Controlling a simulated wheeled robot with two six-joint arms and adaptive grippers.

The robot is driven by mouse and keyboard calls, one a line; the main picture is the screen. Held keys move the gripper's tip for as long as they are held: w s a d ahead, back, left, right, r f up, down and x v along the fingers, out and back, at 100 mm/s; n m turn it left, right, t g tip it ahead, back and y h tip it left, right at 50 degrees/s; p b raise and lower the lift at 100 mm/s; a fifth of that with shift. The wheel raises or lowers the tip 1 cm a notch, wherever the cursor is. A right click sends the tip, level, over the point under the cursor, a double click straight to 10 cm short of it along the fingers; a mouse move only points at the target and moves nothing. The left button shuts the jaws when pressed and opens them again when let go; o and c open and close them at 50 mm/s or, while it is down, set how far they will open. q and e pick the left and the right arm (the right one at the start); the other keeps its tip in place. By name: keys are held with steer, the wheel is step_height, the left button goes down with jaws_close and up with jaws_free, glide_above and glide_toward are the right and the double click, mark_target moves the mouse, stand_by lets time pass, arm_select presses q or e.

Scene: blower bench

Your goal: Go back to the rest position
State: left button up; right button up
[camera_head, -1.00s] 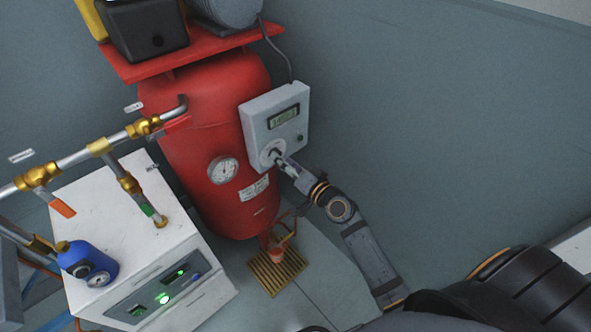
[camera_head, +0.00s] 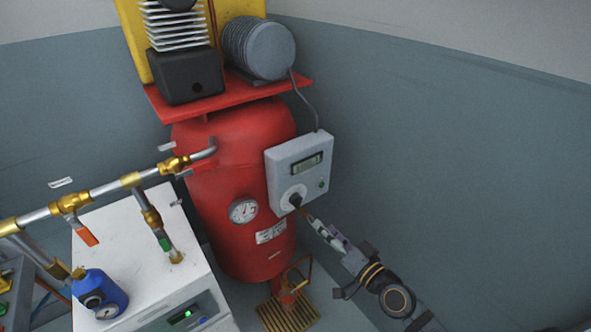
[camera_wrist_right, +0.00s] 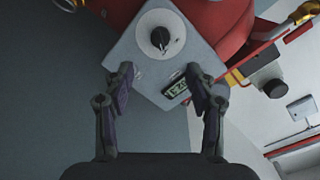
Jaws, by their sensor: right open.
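My right gripper (camera_head: 318,226) is in front of the grey control box (camera_head: 284,165) on the red tank (camera_head: 235,150). In the right wrist view, its two fingers (camera_wrist_right: 161,85) are apart with nothing between them. The box's round dial with a black knob (camera_head: 295,198) lies just beyond the fingertips; it also shows in the wrist view (camera_wrist_right: 160,38). The gripper looks clear of the knob. The box's small display (camera_head: 305,165) is lit. My left gripper is in neither view.
A white cabinet (camera_head: 130,235) stands left of the tank, with a pipe (camera_head: 105,188) and brass valves above it. A blue canister (camera_head: 100,290) sits at the cabinet's near left. A red shelf (camera_head: 225,95) carries a black box and motor. The wall side at right is open.

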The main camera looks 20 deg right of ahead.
steer(key=s+d+f+n+g+h+p, duration=0.1)
steer(key=s+d+f+g+h+p, duration=0.15)
steer(key=f, duration=0.65)
steer(key=s+d+f+g+h+p, duration=0.1)
steer(key=s+d+f+g+p, duration=0.2)
steer(key=f, duration=0.5)
steer(key=s+d+f+n+g+h+p, duration=0.15)
steer(key=d+f, duration=0.25)
steer(key=f, duration=0.5)
steer(key=s+f+n+g+p, duration=0.1)
steer(key=s+f+g, duration=0.1)
steer(key=s+f, duration=0.3)
steer(key=s+a+f+n+g+p, duration=0.1)
steer(key=s+f, duration=0.4)
steer(key=s, duration=0.9)
steer(key=s+a+f+n+g+h+p, duration=0.1)
steer(key=s+f+g, duration=0.4)
steer(key=s, duration=0.5)
steer(key=shift+s+a+f+n+p, duration=0.25)
steer(key=shift+n+p, duration=0.2)
steer(key=shift+p, duration=0.45)
